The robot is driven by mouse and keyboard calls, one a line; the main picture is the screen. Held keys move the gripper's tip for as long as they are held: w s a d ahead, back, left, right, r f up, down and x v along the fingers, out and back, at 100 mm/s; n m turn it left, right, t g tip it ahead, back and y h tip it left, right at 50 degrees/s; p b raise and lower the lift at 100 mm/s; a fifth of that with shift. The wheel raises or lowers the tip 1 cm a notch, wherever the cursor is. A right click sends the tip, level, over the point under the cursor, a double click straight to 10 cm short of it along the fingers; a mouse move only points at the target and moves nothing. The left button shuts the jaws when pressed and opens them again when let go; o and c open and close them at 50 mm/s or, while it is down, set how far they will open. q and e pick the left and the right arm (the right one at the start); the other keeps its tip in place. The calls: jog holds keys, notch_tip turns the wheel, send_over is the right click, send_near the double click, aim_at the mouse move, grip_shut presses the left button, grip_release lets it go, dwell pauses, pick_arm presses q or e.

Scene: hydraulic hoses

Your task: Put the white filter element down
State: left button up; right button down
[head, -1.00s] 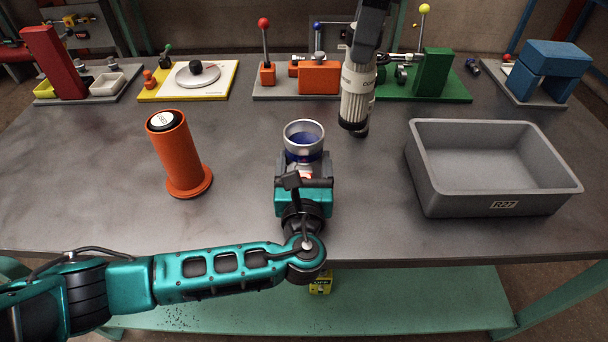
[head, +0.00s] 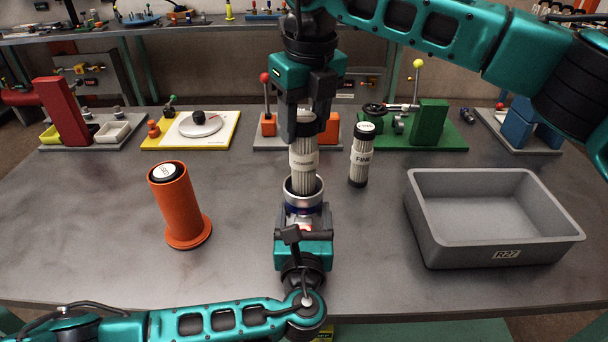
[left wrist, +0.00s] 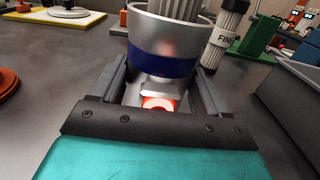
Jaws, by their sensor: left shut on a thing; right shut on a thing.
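My right gripper (head: 304,112) points down and is shut on the white filter element (head: 304,165), a pleated, upright cylinder with a pale label band. Below it, my left gripper (head: 304,232) is shut on a silver cup (head: 304,197) with a blue band, open side up. The element's lower end is within the cup's mouth, hidden by the near rim; how deep it sits I cannot tell. The left wrist view shows the cup (left wrist: 165,65) between the jaws and pleats (left wrist: 200,10) above its rim. A second pleated element marked FINE (head: 360,155) stands upright on the table.
An orange cylinder (head: 180,205) on a round flange stands at left. A grey bin (head: 495,252) stands at right and looks empty. Several fixtures line the back edge, including a yellow-edged plate (head: 192,130) and a green block (head: 430,122).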

aim_at(305, 177)
notch_tip(305, 177, down, 10)
jog(key=shift+r, duration=0.2)
jog(key=shift+f, duration=0.1)
pick_arm(q)
jog(key=shift+s+d, duration=0.1)
pick_arm(e)
jog(key=shift+s+d+f, duration=0.1)
jog(key=shift+f, duration=0.55)
jog(key=c, duration=0.7)
grip_release()
pick_arm(q)
jog(key=shift+r, duration=0.1)
pick_arm(e)
jog(key=shift+o, duration=1.1)
jog(key=shift+r, duration=0.35)
jog(key=r, duration=0.8)
jog(key=s+r, duration=0.1)
jog(key=r, duration=0.3)
jog(key=shift+d+r, duration=0.3)
jog(key=shift+r, duration=0.1)
